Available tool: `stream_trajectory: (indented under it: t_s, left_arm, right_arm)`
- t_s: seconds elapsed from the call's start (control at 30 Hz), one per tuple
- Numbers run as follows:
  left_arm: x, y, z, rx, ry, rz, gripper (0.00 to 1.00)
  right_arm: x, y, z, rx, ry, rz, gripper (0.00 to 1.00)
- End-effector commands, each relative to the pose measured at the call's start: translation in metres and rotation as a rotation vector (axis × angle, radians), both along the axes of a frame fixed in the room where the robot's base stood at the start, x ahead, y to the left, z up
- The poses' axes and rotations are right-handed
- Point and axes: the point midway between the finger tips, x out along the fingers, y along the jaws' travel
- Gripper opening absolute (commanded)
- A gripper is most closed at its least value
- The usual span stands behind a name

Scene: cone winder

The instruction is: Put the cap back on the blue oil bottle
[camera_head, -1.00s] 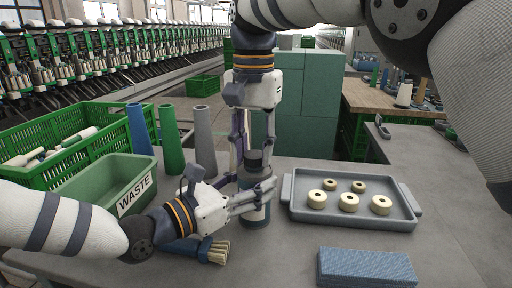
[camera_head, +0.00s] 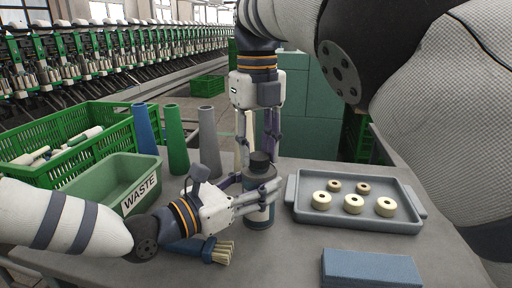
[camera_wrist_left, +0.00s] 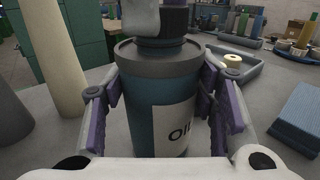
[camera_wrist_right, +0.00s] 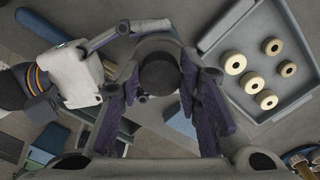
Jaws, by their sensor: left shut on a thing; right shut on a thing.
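The blue oil bottle (camera_head: 259,211) stands upright on the grey table; the left wrist view shows its blue body and its pale label reading "OI" (camera_wrist_left: 175,125). My left gripper (camera_head: 262,190) is shut around the bottle's upper body, one finger on each side. The black cap (camera_head: 260,162) sits at the bottle's neck, upright, and also shows from above in the right wrist view (camera_wrist_right: 160,73). My right gripper (camera_head: 259,152) points down from above and is shut on the cap. The thread under the cap is hidden, so I cannot tell how far it is screwed on.
A grey tray (camera_head: 296,203) with several cream rings lies right of the bottle. A blue block (camera_head: 368,268) lies in front of it. A brush (camera_head: 218,252) lies by my left gripper. The green WASTE bin (camera_head: 112,196) and several tall cones (camera_head: 209,140) stand left.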

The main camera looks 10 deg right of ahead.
Motion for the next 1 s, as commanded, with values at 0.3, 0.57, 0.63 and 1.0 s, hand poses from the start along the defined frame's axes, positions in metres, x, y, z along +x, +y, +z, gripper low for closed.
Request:
stream_trajectory:
  t_s: [0.3,0.57,0.63,1.0]
  left_arm:
    - [0.0,0.0,-0.001,0.001,0.002,0.001,0.0]
    - [0.0,0.0,-0.001,0.001,0.002,0.001,0.0]
    - [0.0,0.0,-0.001,0.001,0.002,0.001,0.0]
    - [0.0,0.0,-0.001,0.0,0.001,0.001,0.0]
  right_arm:
    - [0.0,0.0,0.0,0.001,0.001,0.002,0.52]
    - [0.001,0.0,0.024,0.002,-0.004,0.003,0.52]
    - [0.001,0.0,0.034,0.003,-0.002,0.004,0.52]
    - [0.0,0.0,0.045,0.0,0.001,0.002,0.54]
